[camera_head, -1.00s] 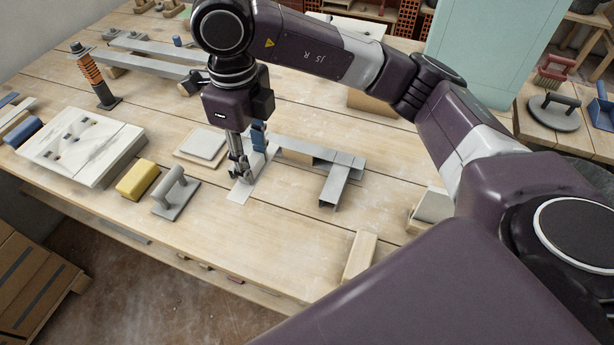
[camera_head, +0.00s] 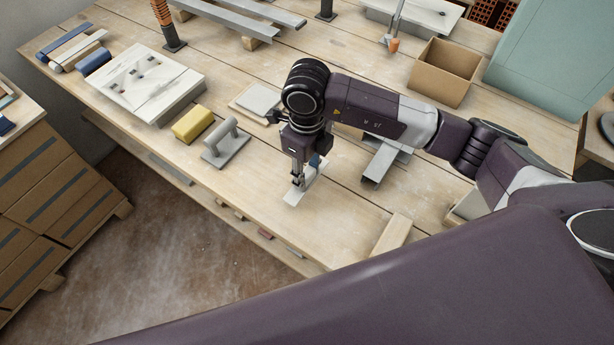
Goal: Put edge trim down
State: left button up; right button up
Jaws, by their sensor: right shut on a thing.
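My left gripper is not in view.
A grey float (camera_head: 226,143), a yellow block (camera_head: 193,124) and a white slab (camera_head: 150,85) stand to the left. Grey metal profiles (camera_head: 379,162) lie partly behind my right arm. A wooden block (camera_head: 393,234) is at the right. Bench space in front is clear.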

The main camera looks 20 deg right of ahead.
aim_at(307, 174)
notch_tip(307, 174, down, 3)
jog(key=shift+f, duration=0.1)
jog(key=shift+f, duration=0.1)
jog(key=shift+f, duration=0.15)
jog(key=o, duration=1.3)
jog(key=shift+c, duration=0.2)
jog(key=shift+r, duration=0.3)
notch_tip(307, 174, up, 12)
jog(key=shift+b, duration=0.75)
